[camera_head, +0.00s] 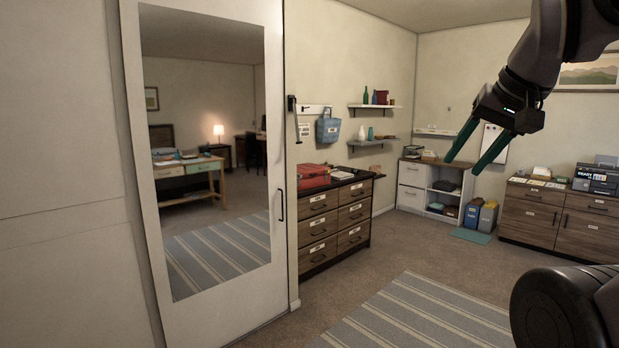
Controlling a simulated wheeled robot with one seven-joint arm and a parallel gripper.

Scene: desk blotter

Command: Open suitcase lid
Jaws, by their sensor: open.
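A small red case (313,169), which may be the suitcase, lies on the dark top of a wooden drawer cabinet beyond the door. It is small in view, and I cannot tell whether its lid is fully shut. My gripper (465,158) hangs at the upper right with its two green fingers apart and nothing between them. It is well clear of the red case, to its right in the picture and much closer to me.
A mirrored door (210,150) with a dark handle fills the left. The wooden drawer cabinet (337,221) stands beyond it. A white shelf unit (411,187) and a sideboard (533,214) line the far walls. Carpet and a striped rug (415,315) leave open floor between.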

